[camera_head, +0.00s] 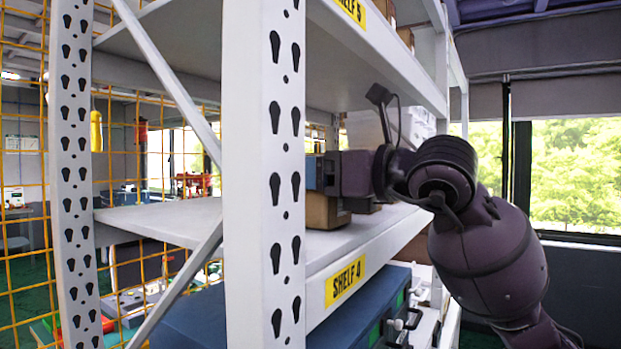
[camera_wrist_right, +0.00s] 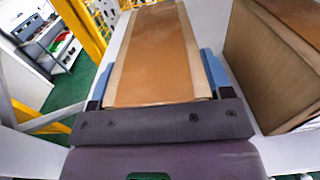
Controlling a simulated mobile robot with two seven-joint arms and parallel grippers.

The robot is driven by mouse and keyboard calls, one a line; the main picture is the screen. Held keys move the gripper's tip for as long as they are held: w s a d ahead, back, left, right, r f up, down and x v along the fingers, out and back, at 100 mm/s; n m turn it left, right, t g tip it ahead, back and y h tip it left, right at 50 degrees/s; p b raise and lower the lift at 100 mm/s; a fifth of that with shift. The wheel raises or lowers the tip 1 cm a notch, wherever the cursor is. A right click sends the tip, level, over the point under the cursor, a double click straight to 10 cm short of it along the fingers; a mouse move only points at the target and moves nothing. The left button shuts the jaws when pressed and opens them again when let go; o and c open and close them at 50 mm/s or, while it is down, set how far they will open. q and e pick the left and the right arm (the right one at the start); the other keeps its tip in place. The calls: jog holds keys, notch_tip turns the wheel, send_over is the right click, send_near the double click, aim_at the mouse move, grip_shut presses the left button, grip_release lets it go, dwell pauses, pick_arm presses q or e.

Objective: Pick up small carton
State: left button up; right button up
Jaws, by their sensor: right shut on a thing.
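A small brown carton (camera_wrist_right: 152,48) with paler edge strips lies between the two blue fingers of my right gripper (camera_wrist_right: 155,82) in the right wrist view. The fingers are closed against its two sides. In the head view, my right gripper (camera_head: 328,173) reaches in from the right over the shelf 4 board. A brown carton (camera_head: 322,211) shows just below the fingers, partly hidden by them; I cannot tell whether it is the held one. Whether the held carton is clear of the board cannot be told. My left gripper is not in view.
A second brown carton (camera_wrist_right: 265,65) stands close to the right of the held one. A white rack upright (camera_head: 262,180) stands left of my gripper. The shelf 5 board (camera_head: 375,45) is overhead. A blue case (camera_head: 345,318) sits below the shelf 4 board (camera_head: 160,222).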

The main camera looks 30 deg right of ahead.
jog(key=shift+r, duration=1.8)
jog(key=v, duration=1.8)
jog(key=shift+f+b, duration=0.2)
jog(key=shift+b, duration=0.15)
